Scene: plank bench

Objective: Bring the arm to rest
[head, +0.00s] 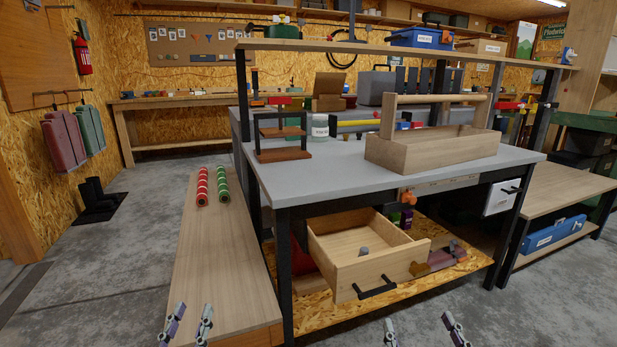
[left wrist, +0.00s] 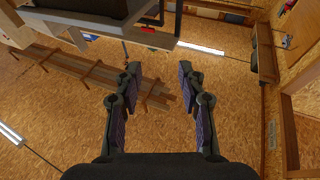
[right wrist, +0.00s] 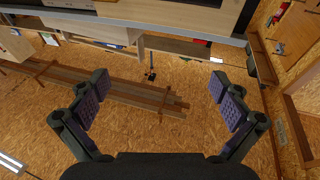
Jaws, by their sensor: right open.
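My left gripper (head: 191,316) shows at the bottom of the head view, over the front end of the low plank bench. In the left wrist view its fingers (left wrist: 160,75) stand apart, less widely than the right ones, with nothing between them. My right gripper (head: 418,325) is at the bottom edge of the head view, in front of the open drawer and to its right. In the right wrist view its fingers (right wrist: 160,85) are spread wide and empty. Both grippers point upward. Most of both arms is out of view.
A wooden drawer (head: 335,277) hangs open below the grey worktop (head: 330,183), with a small grey object (head: 363,251) inside. A wooden tote (head: 420,155) stands on top. Red and green rolls (head: 202,187) lie on the low bench (head: 215,260). Concrete floor is free at left.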

